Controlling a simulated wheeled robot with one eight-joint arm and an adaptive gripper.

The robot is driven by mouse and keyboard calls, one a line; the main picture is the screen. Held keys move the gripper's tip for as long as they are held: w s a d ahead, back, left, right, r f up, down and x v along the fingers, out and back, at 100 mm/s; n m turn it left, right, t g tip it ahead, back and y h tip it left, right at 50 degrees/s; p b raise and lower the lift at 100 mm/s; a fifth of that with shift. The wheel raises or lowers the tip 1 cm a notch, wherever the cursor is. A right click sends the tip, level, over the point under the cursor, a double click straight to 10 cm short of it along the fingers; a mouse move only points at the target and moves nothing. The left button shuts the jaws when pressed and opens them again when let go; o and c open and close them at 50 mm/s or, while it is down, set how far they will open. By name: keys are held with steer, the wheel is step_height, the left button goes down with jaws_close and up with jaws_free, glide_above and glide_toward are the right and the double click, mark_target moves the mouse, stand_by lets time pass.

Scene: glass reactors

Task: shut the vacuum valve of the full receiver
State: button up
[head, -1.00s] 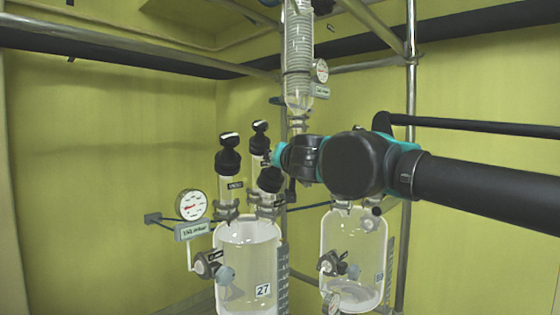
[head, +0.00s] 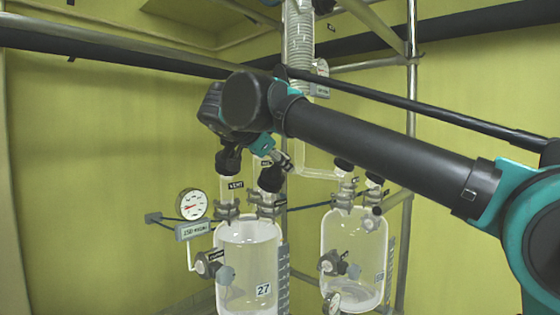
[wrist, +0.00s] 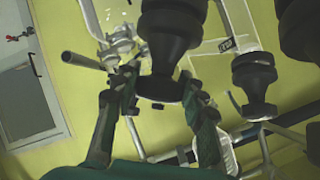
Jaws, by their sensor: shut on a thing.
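The left receiver (head: 248,270), marked 27, is a glass vessel with pale contents. On its top, a left tube labelled VENT (head: 228,188) carries a black knob (head: 228,160); a second labelled tube stands beside it, its top hidden by my gripper (head: 270,152). A third black knob (head: 270,179) sits tilted just below my gripper. In the wrist view my gripper (wrist: 158,84) has its fingers on both sides of a black knob (wrist: 168,52) and is shut on it. I cannot read which valve this knob belongs to.
The right receiver (head: 352,250) has its own small black-topped valves (head: 344,166). A pressure gauge (head: 192,204) stands left of receiver 27. Another black knob (wrist: 255,85) is close on the right in the wrist view. Metal frame pipes (head: 411,110) run behind.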

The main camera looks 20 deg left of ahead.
steer(key=shift+m+g+h, duration=1.1)
steer(key=shift+m+h, duration=0.2)
steer(key=shift+m, duration=0.2)
steer(key=o, duration=1.2)
steer(key=shift+c, duration=0.2)
steer(key=v, duration=0.7)
steer(key=shift+r, duration=0.2)
steer(key=shift+s+a, duration=0.1)
steer(key=shift+s, duration=0.05)
